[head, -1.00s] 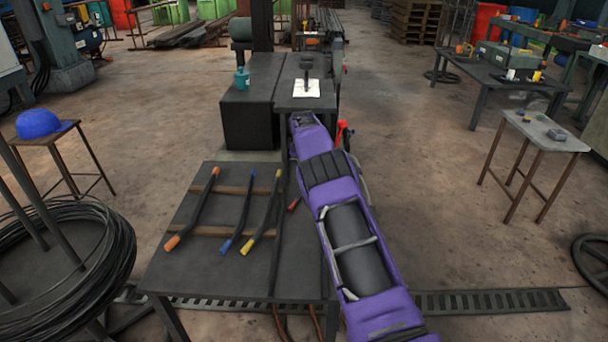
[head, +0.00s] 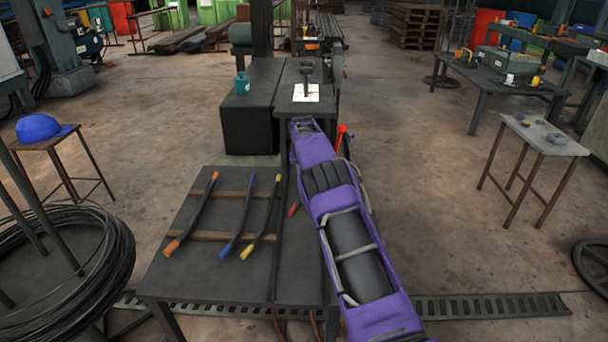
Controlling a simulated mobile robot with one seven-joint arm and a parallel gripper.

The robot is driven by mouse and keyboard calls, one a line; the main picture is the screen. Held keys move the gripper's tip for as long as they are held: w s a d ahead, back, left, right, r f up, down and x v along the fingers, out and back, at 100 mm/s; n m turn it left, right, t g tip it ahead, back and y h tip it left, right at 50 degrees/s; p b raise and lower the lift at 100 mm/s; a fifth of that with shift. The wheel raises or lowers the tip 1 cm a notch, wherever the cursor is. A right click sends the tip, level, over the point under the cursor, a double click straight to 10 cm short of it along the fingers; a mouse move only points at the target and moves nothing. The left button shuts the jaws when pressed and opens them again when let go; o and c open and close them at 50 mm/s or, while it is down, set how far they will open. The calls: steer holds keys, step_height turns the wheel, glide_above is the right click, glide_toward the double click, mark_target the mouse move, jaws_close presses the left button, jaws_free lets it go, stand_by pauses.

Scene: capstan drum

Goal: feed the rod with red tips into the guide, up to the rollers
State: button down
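A red end (head: 293,209) shows just left of my purple arm, over the rod table. Another red piece (head: 341,136) shows just right of my arm, farther away. Whether both belong to the rod with red tips I cannot tell, because my arm covers the space between them. My gripper is hidden behind my arm, so its fingers and any hold are out of sight. The guide and rollers cannot be made out; a dark bench-like machine (head: 252,130) stands ahead, partly behind my arm.
On the dark table (head: 195,285) lie rods with orange tips (head: 190,222), blue tips (head: 237,220) and yellow tips (head: 262,218).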

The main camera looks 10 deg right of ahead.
stand_by(0.3)
steer(key=shift+c, duration=1)
jaws_free()
steer(key=shift+f, duration=0.1)
steer(key=shift+r+p, duration=1.9)
steer(key=shift+r, duration=1.7)
